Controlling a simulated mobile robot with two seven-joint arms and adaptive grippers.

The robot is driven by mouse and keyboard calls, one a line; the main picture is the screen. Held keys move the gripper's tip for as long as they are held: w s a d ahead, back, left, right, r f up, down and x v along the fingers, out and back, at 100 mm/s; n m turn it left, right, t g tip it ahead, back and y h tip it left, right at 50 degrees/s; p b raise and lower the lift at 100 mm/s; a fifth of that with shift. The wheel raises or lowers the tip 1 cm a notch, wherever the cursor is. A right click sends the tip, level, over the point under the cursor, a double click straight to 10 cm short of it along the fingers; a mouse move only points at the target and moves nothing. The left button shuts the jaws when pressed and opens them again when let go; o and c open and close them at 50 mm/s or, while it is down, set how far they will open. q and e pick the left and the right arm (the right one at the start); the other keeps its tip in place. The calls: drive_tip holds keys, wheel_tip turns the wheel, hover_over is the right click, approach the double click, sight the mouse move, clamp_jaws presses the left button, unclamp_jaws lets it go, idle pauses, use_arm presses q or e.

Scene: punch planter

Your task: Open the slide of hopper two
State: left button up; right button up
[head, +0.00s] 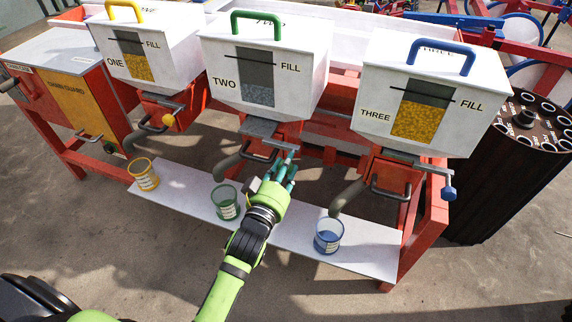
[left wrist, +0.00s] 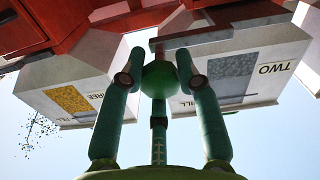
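Hopper two (head: 263,70) is the middle white box, with a green handle on top and grey fill in its window. Its grey slide plate (head: 257,128) sits under the box, with a bar reaching right. In the left wrist view the slide's green ball knob (left wrist: 159,79) lies between my left gripper's fingers (left wrist: 160,62), which bend in and appear to touch both sides. In the head view my left gripper (head: 284,168) reaches up below the slide's right end and hides the knob. The right gripper is not in view.
Hopper one (head: 150,55), with a yellow knob, stands left; hopper three (head: 425,95), with a blue knob, stands right. A green cup (head: 226,204), yellow cup (head: 144,175) and blue cup (head: 328,236) stand on the white shelf (head: 285,237). A black drum (head: 515,180) stands far right.

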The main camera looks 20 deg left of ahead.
use_arm(q)
drive_tip(key=shift+o, duration=0.9)
drive_tip(key=shift+s, duration=0.15)
drive_tip(key=s, duration=1.2)
drive_tip(key=shift+a, duration=0.25)
